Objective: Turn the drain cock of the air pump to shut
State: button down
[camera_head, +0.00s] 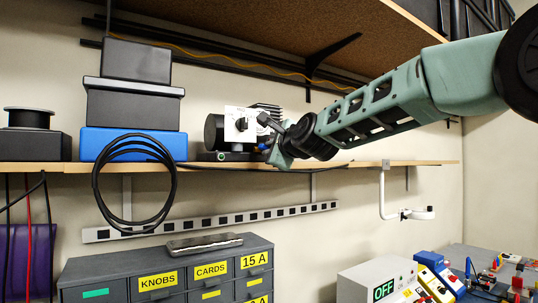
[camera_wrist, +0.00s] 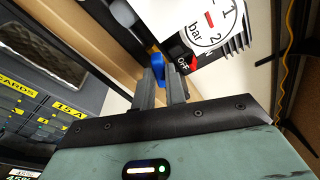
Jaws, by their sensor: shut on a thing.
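The air pump (camera_head: 213,134) sits on the wooden shelf, a dark body with a white panel (camera_head: 240,125) facing out. In the wrist view its white gauge (camera_wrist: 214,22) shows "bar", 1 and 2, with a red mark. Below the gauge is a black OFF label (camera_wrist: 181,63) with a red mark. My gripper (camera_wrist: 161,74) reaches the pump's lower right side, its two grey fingers close together on the blue drain cock (camera_wrist: 158,60). The fingers hide part of the cock, and I cannot tell its exact angle. In the head view my gripper (camera_head: 272,152) covers this spot.
The shelf edge (camera_head: 340,163) runs just below my gripper. A blue box (camera_head: 120,143) and a coiled black cable (camera_head: 97,185) are left of the pump. A drawer cabinet (camera_head: 130,270) and a box reading OFF (camera_head: 360,285) stand below. An upper shelf (camera_head: 250,20) hangs overhead.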

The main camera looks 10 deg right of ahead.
jog(key=shift+f, duration=0.1)
jog(key=shift+m+g+b, duration=0.4)
jog(key=shift+m+b, duration=0.05)
jog(key=shift+m, duration=1.65)
jog(key=m+y, duration=0.1)
jog(key=m, duration=0.3)
jog(key=shift+d+g, duration=0.1)
jog(key=shift+g, duration=0.2)
